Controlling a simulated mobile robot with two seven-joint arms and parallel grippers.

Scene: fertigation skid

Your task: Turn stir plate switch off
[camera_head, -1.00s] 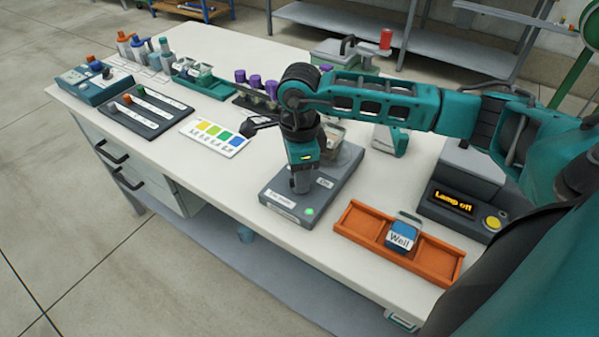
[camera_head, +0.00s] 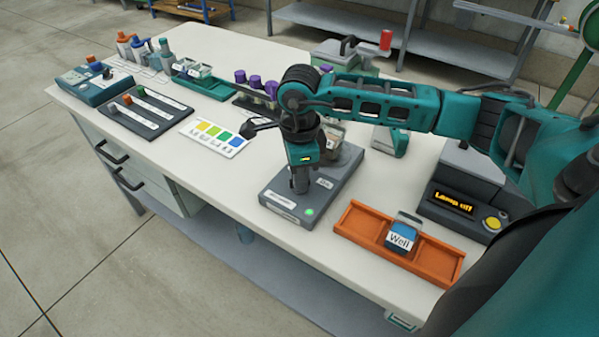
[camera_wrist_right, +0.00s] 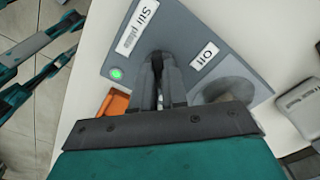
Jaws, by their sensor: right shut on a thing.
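The stir plate (camera_head: 290,213) is a flat grey box on the bench, with a round dish area at its back and a lit green lamp (camera_head: 309,211). My right gripper (camera_head: 299,188) points down onto its top. In the right wrist view the stir plate (camera_wrist_right: 190,25) carries a "Stir plate" label and a short label that seems to read "Off". There my right gripper (camera_wrist_right: 160,72) is shut between these labels, and its fingers hide the switch they hold. Parts that look like my left arm show at the left edge of that view; its fingers are unclear.
An orange tray (camera_head: 449,262) holding a blue "Well" block (camera_head: 401,239) is right of the plate. A "Lamp off" box (camera_head: 440,212) stands beyond. A colour card (camera_head: 213,138), a slider board (camera_head: 120,117) and bottles are to the left. The bench's front strip is clear.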

